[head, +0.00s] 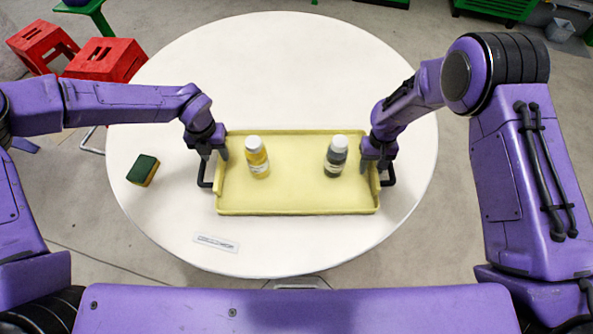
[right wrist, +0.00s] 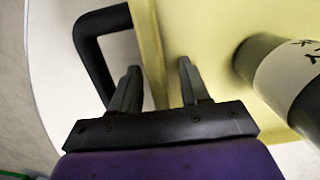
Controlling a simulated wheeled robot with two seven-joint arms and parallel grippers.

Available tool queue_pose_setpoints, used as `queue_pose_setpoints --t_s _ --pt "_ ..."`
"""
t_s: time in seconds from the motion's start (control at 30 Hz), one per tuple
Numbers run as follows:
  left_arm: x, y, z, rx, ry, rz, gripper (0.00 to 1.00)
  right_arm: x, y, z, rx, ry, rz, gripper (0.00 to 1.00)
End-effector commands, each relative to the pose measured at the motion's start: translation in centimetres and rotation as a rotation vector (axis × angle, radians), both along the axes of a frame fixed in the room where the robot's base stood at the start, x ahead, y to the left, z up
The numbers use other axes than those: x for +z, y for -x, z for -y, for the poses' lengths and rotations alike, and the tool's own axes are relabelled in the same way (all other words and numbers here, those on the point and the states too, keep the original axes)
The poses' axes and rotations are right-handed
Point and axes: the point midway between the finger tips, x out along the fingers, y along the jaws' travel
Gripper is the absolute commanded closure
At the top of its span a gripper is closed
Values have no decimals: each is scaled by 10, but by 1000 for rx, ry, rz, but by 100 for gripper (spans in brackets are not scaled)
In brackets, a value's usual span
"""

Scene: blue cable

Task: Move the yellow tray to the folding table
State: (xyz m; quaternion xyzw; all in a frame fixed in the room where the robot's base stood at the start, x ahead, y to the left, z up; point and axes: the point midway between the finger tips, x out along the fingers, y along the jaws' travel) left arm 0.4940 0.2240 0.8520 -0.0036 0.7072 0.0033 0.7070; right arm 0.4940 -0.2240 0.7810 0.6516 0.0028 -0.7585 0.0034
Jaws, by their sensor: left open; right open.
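The yellow tray (head: 298,196) lies on a round white table (head: 280,55), with a black handle at each short end. On it stand a yellow bottle (head: 257,157) and a dark bottle (head: 336,156), both with white caps. My left gripper (head: 213,154) is open at the tray's left end, by the left handle (head: 204,173). My right gripper (head: 377,164) is open at the right end, by the right handle (head: 389,176). In the right wrist view its fingers (right wrist: 158,88) are apart on either side of the tray's end wall, and the dark bottle (right wrist: 285,85) is close by.
A green and yellow sponge (head: 143,170) lies left of the tray. A white label strip (head: 216,243) lies near the front edge. Red stools (head: 105,60) stand beyond the table at back left. The table's back half is clear.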

Motion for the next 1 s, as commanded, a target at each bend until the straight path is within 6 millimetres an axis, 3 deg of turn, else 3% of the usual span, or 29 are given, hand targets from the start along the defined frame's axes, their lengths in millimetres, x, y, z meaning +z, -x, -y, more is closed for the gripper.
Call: queue_pose_setpoints --t_s 0.1,0.2,0.43,0.8,1.0 --pt "30 -1 0 1 2 3 54 0 0 0 0 0 0 54" --pt "47 0 0 0 0 1 54 0 0 0 0 0 0 54" --pt "62 0 0 0 0 -1 54 9 -2 0 0 0 3 54" --pt "61 0 0 -1 0 -1 54 96 -15 0 0 -1 5 54" --pt "61 0 0 -1 0 -1 54 118 -17 0 0 0 2 54"
